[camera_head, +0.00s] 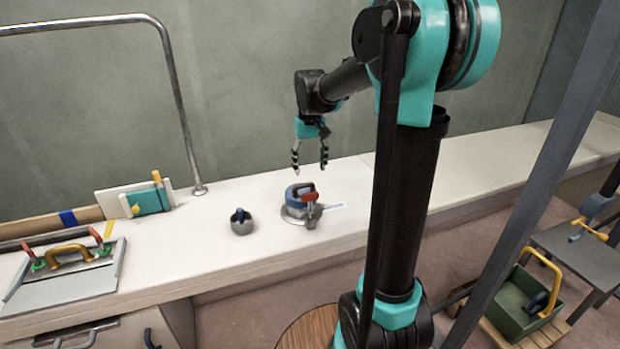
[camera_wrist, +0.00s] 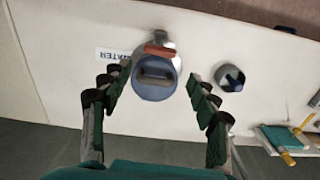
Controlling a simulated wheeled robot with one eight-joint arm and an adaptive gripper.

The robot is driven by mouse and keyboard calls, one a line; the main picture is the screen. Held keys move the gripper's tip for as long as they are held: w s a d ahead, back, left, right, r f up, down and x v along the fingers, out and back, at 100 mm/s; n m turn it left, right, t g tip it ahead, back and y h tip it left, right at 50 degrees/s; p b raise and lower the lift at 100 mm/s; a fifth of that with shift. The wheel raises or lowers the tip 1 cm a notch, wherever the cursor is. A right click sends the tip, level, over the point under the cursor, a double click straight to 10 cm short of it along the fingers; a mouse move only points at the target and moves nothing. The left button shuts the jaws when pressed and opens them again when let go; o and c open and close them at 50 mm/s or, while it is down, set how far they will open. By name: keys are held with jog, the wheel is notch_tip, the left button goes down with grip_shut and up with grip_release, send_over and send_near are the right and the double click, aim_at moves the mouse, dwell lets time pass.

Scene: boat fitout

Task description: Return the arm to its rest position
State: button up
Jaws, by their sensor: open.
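My gripper (camera_head: 310,158) is open and empty. It hangs fingers-down over the white counter, above and apart from a blue-handled round fitting with a red lever (camera_head: 302,203). In the wrist view my two fingers (camera_wrist: 155,95) are spread wide, and the fitting (camera_wrist: 156,80) shows between and beyond their tips. My arm reaches out to the left from its upright column, bent at the elbow.
A small round grey cup with a dark blue part (camera_head: 241,224) stands left of the fitting. A metal rail (camera_head: 178,95) rises at the counter's back. A tray with yellow and red handles (camera_head: 66,276) lies far left. A green crate (camera_head: 530,305) stands lower right. The right counter is clear.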

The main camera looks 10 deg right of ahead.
jog(key=shift+r, duration=0.75)
jog(key=s+d+f+t, duration=0.2)
jog(key=s+f, duration=0.6)
jog(key=s, duration=0.3)
jog(key=s+d+f+m+t, duration=0.1)
jog(key=s+d+f+t, duration=0.1)
jog(key=s+f, duration=0.6)
jog(key=s, duration=0.3)
